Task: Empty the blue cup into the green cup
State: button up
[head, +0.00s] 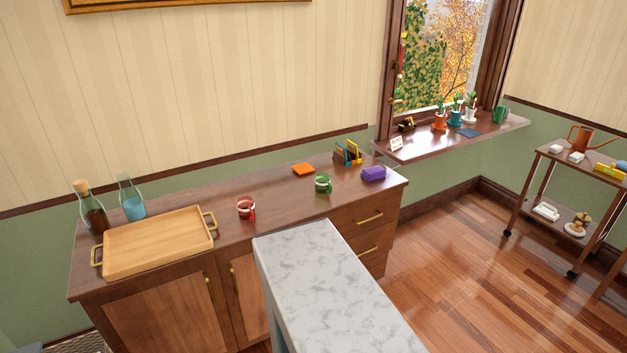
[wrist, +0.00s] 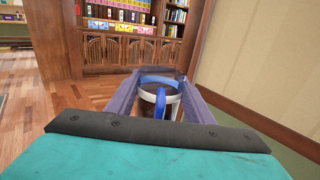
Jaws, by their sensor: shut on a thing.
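In the wrist view my gripper (wrist: 160,80) is shut on a blue cup (wrist: 160,103), with its blue handle towards the camera. The cup has a pale band near its rim and looks dark inside; I cannot tell how full it is. In the head view a green cup (head: 322,185) stands upright on the wooden cabinet, right of a red cup. A second green cup (head: 500,114) stands at the right on the window sill. My gripper and the blue cup are not in the head view.
A pale marbled surface (head: 330,285) fills the foreground. Potted plants line the sill; a trolley (head: 560,155) stands right.

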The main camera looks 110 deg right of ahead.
aim_at(323, 185)
jog(key=u, duration=0.05)
jog(key=k, duration=2.9)
jog(key=z, duration=0.6)
